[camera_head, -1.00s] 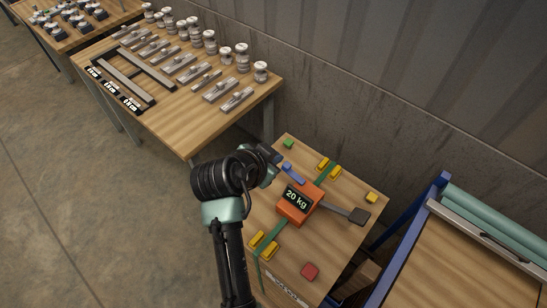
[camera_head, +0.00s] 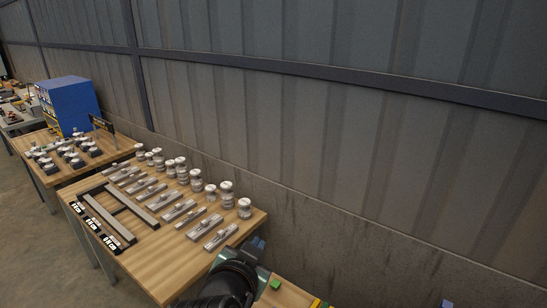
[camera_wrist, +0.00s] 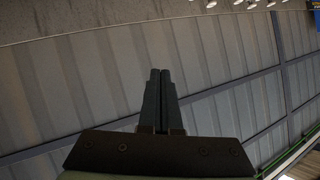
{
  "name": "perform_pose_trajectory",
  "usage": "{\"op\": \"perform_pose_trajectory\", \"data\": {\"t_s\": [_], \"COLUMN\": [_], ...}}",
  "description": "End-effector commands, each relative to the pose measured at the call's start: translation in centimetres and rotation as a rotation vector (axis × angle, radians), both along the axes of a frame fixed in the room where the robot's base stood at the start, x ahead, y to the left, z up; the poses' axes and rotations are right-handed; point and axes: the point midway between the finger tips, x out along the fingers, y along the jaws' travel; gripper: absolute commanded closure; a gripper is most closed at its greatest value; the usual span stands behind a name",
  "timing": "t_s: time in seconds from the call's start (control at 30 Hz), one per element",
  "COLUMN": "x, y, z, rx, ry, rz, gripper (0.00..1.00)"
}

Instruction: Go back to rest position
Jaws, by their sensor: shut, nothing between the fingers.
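My gripper (camera_wrist: 160,78) is shut and empty in the wrist view, its two dark fingers side by side against the corrugated wall. In the head view the dark end of my arm shows at the bottom centre, between the insulator table and the small table; the fingers cannot be made out clearly there. The insulator stacks (camera_head: 226,190) stand in a row along the back of the wooden table (camera_head: 160,268). Flat grey metal pieces (camera_head: 180,210) lie in front of them. No task object is in my gripper.
A grey corrugated wall (camera_head: 330,150) runs behind the tables. A blue cabinet (camera_head: 72,104) stands at the far left, behind another table with dark parts (camera_head: 75,158).

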Motion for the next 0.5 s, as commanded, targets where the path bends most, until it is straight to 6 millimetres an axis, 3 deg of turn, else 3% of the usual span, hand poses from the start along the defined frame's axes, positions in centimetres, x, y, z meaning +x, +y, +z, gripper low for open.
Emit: {"op": "perform_pose_trajectory", "data": {"t_s": [0.03, 0.13, 0.23, 0.4, 0.5], "x": [0.5, 0.2, -1.6, -7.4, -11.3], "y": [-0.4, -0.8, -1.3, -2.5, -3.0], "z": [4.2, 11.9, 19.4, 30.6, 35.1], "rx": [-0.017, -0.077, -0.155, -0.312, -0.398], "ry": [-0.11, -0.313, -0.518, -0.853, -1.008], "rz": [0.034, 0.097, 0.134, 0.143, 0.123], "gripper": [1.0, 1.0, 1.0, 1.0, 1.0]}}
